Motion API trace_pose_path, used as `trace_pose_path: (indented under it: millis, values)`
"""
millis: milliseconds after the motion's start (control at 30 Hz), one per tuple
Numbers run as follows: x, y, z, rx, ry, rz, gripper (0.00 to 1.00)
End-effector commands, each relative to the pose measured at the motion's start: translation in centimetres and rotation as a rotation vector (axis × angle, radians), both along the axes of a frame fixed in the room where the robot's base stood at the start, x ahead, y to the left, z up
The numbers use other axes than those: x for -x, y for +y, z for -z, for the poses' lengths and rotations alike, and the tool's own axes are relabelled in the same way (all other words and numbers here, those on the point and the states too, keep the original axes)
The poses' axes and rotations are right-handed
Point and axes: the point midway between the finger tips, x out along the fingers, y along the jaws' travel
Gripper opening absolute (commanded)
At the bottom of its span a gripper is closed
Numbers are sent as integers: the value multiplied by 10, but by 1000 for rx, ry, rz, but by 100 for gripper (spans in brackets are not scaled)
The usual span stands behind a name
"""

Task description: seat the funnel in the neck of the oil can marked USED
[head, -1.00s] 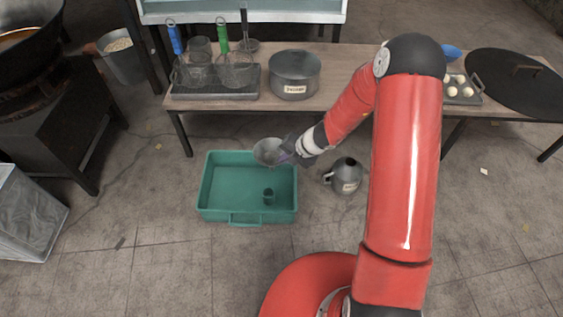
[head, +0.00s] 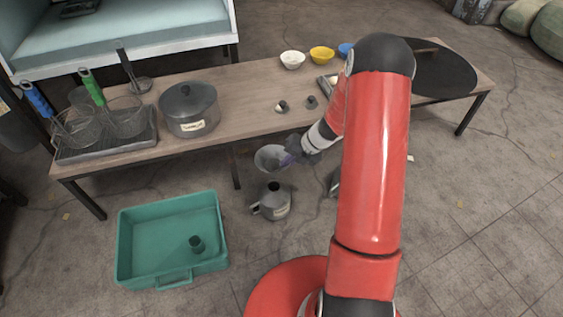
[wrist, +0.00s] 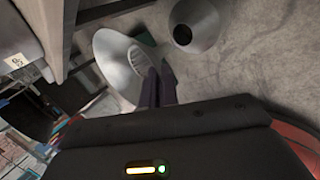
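The grey metal funnel (head: 268,159) is held in the air by my gripper (head: 292,152), whose fingers close on its right side. In the wrist view the fingers (wrist: 157,84) meet at the edge of the funnel (wrist: 118,58). The grey oil can (head: 277,206) stands upright on the floor, below the funnel in the head view. Its label is too small to read. In the wrist view the can's shoulder (wrist: 204,24) and dark open neck show to the right of the funnel. The funnel is apart from the neck. The funnel's spout is hidden.
The green tray (head: 127,255) with a small dark cup (head: 196,243) lies left of the can. The low wooden table (head: 240,108), bearing a lidded pot (head: 190,110) and strainers, runs behind. A partly hidden dark object (head: 334,183) is beside my arm.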

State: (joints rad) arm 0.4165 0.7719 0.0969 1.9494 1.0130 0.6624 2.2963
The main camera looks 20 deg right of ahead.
Motion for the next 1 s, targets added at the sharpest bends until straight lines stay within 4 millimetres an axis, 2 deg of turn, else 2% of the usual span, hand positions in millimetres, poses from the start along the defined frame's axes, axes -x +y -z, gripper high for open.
trace_pose_path:
  millis: [1000]
  values:
    - [0, 1, 73, -1, 0, -1, 0]
